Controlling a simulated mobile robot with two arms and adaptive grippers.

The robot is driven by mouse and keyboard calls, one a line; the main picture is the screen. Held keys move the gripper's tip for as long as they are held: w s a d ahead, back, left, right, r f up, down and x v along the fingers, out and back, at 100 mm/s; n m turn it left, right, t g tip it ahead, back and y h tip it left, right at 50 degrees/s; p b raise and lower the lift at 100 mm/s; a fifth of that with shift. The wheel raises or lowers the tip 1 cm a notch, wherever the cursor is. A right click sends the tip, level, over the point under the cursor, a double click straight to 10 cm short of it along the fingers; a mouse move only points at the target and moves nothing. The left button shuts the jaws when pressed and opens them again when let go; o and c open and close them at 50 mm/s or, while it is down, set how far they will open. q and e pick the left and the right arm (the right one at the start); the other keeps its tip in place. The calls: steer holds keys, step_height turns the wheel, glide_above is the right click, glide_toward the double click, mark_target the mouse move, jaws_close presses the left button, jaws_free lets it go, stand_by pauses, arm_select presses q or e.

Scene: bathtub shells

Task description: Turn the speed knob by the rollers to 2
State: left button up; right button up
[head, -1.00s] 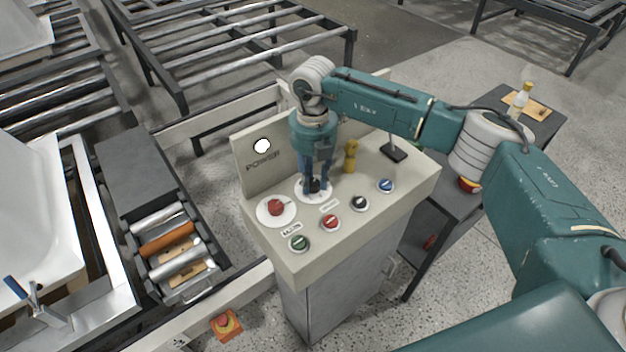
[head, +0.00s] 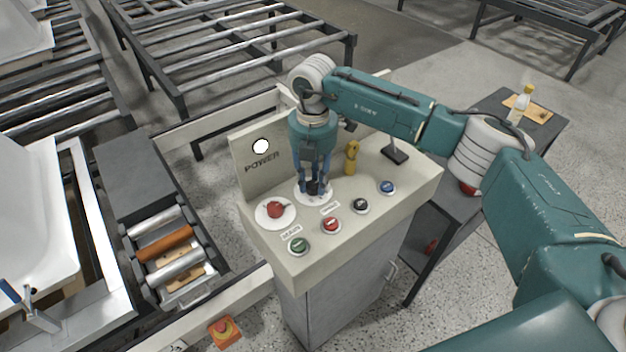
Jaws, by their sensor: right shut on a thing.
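The speed knob (head: 313,188) is a small black knob on a white round dial (head: 305,198) on the top of the beige control console (head: 290,262). My right gripper (head: 313,190) points down from above with its blue fingers shut around the knob. The fingers hide most of the knob and part of the dial, so I cannot read its setting. The rollers (head: 165,244), one orange and others silver, lie left of the console. My left gripper is not in view.
A red knob (head: 275,209) on a white dial sits just left. Green (head: 298,246), red (head: 331,225), black (head: 361,205) and blue (head: 387,187) buttons line the console's front. A yellow part (head: 351,156) and a dark stand (head: 394,152) stand behind right.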

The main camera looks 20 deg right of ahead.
mark_target(313, 184)
steer(key=shift+r, duration=0.1)
steer(key=o, duration=1.2)
steer(key=shift+c, duration=0.2)
step_height(313, 184, up, 12)
